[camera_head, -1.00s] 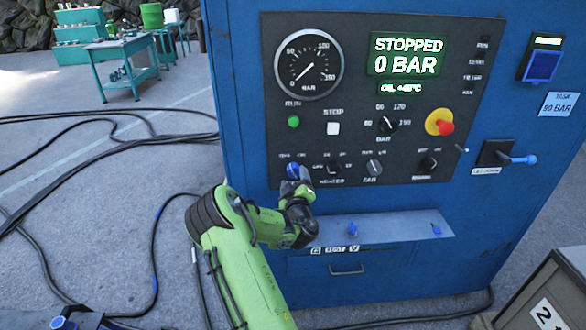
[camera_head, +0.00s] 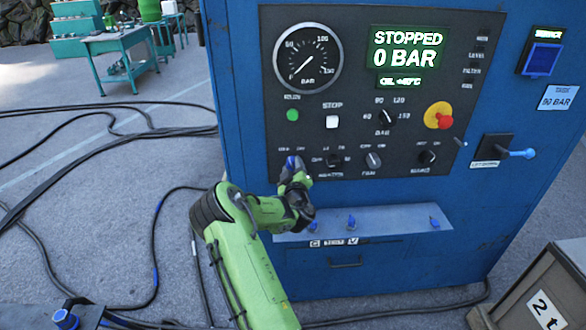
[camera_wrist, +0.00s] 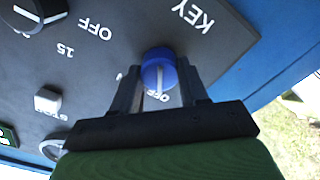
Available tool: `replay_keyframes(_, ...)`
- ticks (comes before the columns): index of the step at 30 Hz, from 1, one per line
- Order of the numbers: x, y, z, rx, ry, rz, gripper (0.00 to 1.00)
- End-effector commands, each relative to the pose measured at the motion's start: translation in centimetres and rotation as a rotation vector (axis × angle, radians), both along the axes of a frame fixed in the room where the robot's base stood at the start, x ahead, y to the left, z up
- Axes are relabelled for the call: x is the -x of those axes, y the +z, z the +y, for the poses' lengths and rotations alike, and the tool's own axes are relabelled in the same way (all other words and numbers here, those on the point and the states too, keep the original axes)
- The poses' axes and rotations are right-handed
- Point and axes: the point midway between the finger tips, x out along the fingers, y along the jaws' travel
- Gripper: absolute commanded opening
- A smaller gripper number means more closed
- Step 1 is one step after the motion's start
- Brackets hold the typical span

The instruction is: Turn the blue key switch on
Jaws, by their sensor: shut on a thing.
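The blue key switch (camera_wrist: 158,70) sits on the dark control panel, at its lower left in the head view (camera_head: 290,162). In the wrist view, a label reading KEY stands beside it and OFF is partly visible below it. A pale line shows on the knob's face. My gripper (camera_wrist: 160,84) is shut on the blue knob, one finger on each side. In the head view my gripper (camera_head: 291,172) covers part of the knob. Which position the switch is in I cannot tell for sure.
The panel carries a round gauge (camera_head: 308,54), a display (camera_head: 408,51) reading STOPPED 0 BAR, a red emergency button (camera_head: 444,121) and several dark knobs. A ledge (camera_head: 380,221) with small blue parts juts out below. Black cables (camera_head: 100,160) lie on the floor.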

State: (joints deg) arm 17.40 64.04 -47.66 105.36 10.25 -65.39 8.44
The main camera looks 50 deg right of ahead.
Motion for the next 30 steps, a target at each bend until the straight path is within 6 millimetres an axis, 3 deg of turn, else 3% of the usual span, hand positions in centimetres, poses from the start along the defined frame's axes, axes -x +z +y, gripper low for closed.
replay_keyframes(11,0.05,-0.05,-0.04,-0.097,-0.001,-0.112,0.13)
replay_keyframes(30,0.15,-0.41,-0.12,-0.478,0.001,-0.551,0.13)
